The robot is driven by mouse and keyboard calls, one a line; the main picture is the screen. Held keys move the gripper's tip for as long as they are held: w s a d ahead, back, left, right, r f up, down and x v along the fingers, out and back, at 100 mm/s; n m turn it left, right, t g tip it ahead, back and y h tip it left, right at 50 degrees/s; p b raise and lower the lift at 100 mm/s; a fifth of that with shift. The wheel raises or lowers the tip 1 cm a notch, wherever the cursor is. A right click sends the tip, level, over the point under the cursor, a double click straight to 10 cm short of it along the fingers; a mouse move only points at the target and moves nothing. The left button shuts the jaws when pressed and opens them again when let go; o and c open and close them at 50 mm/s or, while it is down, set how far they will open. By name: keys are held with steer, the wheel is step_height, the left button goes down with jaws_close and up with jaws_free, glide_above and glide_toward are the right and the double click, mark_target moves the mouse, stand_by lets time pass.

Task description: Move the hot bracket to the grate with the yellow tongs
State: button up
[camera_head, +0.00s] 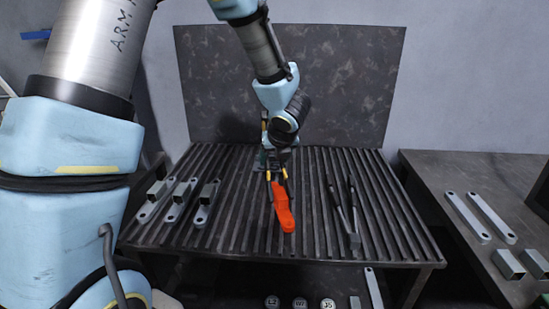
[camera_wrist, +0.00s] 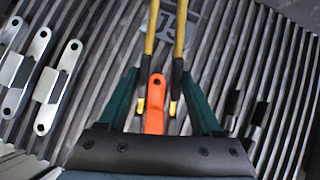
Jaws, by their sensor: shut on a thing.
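The orange-red hot bracket (camera_head: 283,208) is over the dark slatted grate (camera_head: 240,235), near its middle. I cannot tell if it rests on the slats or is slightly above them. My gripper (camera_head: 276,170) is shut on the yellow tongs (camera_wrist: 152,30), one arm of the tongs inside each green finger. The yellow tong tips (camera_wrist: 173,108) lie on either side of the upper end of the hot bracket (camera_wrist: 155,92), close against it. The gripper body hides the bracket's lower part in the wrist view.
Several grey brackets (camera_head: 176,200) lie at the grate's left. Dark tongs (camera_head: 345,215) lie right of the hot bracket. A grey marked shape (camera_wrist: 178,18) is on the slats beyond my gripper. A side table (camera_head: 440,170) at right holds metal parts. A dark panel (camera_head: 350,80) stands behind.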

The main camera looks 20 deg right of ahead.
stand_by(0.4)
step_height(320, 180, up, 10)
steer(key=p, duration=0.8)
steer(key=s+a+r, duration=0.6)
steer(key=s+a, duration=0.4)
steer(key=s, duration=0.2)
steer(key=shift+s+a, duration=0.15)
steer(key=shift+s, duration=0.1)
